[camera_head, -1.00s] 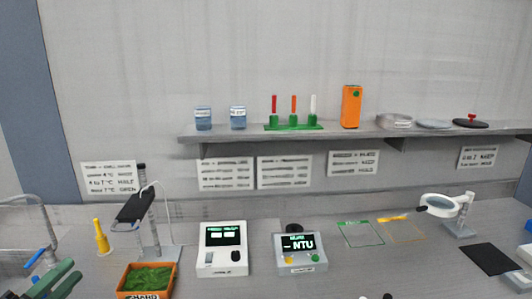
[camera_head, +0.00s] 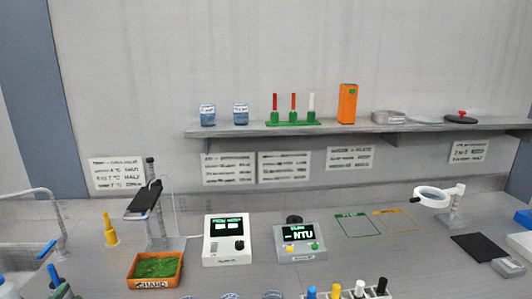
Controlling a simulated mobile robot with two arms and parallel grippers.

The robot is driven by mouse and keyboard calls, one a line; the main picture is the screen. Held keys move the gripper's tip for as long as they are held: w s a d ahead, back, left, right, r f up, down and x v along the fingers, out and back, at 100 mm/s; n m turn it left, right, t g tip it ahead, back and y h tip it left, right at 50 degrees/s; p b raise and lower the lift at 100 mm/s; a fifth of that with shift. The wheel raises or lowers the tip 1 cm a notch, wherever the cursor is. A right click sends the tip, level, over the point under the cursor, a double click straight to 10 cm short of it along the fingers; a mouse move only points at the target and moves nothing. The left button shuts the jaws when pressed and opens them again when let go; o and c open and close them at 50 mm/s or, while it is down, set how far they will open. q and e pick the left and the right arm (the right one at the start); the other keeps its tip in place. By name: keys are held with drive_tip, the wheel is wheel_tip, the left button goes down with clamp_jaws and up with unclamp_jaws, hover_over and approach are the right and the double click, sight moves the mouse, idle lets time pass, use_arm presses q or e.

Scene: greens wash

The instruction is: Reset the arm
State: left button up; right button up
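Neither gripper can be made out in the head view. A dark green piece with a blue top (camera_head: 60,286) shows at the lower left edge, cut off by the frame. I cannot tell what it is. No arm is seen over the middle of the bench (camera_head: 330,262).
An orange bin of greens (camera_head: 132,281), a white meter (camera_head: 211,254) and a grey NTU meter (camera_head: 300,254) stand on the bench. Colour-capped bottles (camera_head: 360,290) line the front edge. A sink tap (camera_head: 40,192) is left, a magnifier lamp (camera_head: 432,196) right. A shelf (camera_head: 345,128) runs behind.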

use_arm(q)
drive_tip(key=s+d+f+n+g+y, duration=0.2)
drive_tip(key=s+d+f+n+g, duration=0.15)
drive_tip(key=f, duration=0.35)
drive_tip(key=s+d+f+n+g+y, duration=0.1)
drive_tip(key=s+d+f+n+g, duration=0.1)
drive_tip(key=s+f+n+g, duration=0.3)
drive_tip(key=s+d+f+n+g+h, duration=0.25)
drive_tip(key=s+d+f, duration=0.25)
drive_tip(key=s+d, duration=0.25)
drive_tip(key=s+d+f+n+g+h, duration=0.15)
drive_tip(key=s+d+f+g, duration=0.25)
drive_tip(key=s+d, duration=0.4)
wheel_tip(320, 180, down, 27)
drive_tip(key=d+m+g+b, duration=0.1)
drive_tip(key=b, duration=0.1)
drive_tip(key=s+a+f+g+b, duration=0.1)
drive_tip(key=s+a+f, duration=0.2)
drive_tip(key=s+f, duration=1.4)
drive_tip(key=shift+f+g, duration=0.3)
drive_tip(key=shift+f, duration=0.2)
use_arm(e)
drive_tip(key=f, duration=0.3)
drive_tip(key=shift+s+a+f, duration=0.1)
drive_tip(key=shift+s+f, duration=0.15)
